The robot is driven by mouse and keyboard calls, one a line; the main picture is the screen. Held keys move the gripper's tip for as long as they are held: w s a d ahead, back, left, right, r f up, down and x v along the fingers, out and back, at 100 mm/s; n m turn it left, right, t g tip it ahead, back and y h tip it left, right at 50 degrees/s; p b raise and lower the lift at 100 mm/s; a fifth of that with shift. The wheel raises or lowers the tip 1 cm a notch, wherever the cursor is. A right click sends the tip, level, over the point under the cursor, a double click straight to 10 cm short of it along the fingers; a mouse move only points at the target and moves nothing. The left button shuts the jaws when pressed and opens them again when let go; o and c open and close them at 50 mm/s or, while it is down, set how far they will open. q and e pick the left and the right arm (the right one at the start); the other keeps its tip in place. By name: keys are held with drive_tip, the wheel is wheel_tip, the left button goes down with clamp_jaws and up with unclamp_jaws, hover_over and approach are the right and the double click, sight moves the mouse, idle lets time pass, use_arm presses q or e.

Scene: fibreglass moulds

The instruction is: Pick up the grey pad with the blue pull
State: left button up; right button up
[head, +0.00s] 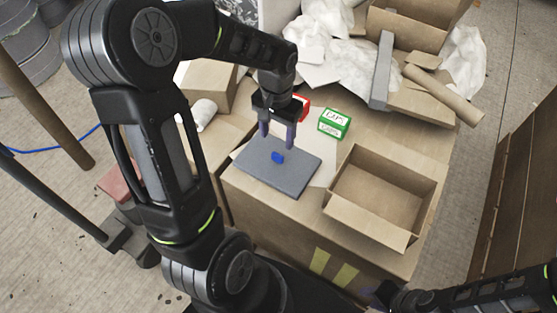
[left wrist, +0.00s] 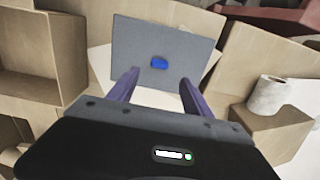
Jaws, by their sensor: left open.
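The grey pad (head: 258,172) lies flat on top of a cardboard box in the head view. Its blue pull (head: 278,157) stands near the middle of the pad. In the left wrist view the grey pad (left wrist: 190,38) is ahead of the fingers, with the blue pull (left wrist: 159,62) between their lines and beyond the tips. My left gripper (head: 276,144) is open and empty above the far part of the pad, close to the pull. Its two purple fingers also show in the left wrist view (left wrist: 158,82). Part of my right arm shows at the lower right; its fingers cannot be made out.
An open cardboard box (head: 366,222) stands right of the pad. A green box (head: 334,123) and a red box (head: 303,106) are behind it. A cardboard tube (head: 443,94), a grey bar (head: 382,70) and crumpled white paper (head: 350,65) lie farther back. A white roll (head: 204,112) is left.

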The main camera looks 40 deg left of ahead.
sight(277, 155)
use_arm(q)
drive_tip(key=shift+f, duration=1.1)
wheel_tip(277, 155, down, 5)
drive_tip(key=shift+s+f+b, duration=0.1)
drive_tip(key=shift+f+b, duration=0.05)
drive_tip(key=shift+b, duration=0.55)
clamp_jaws()
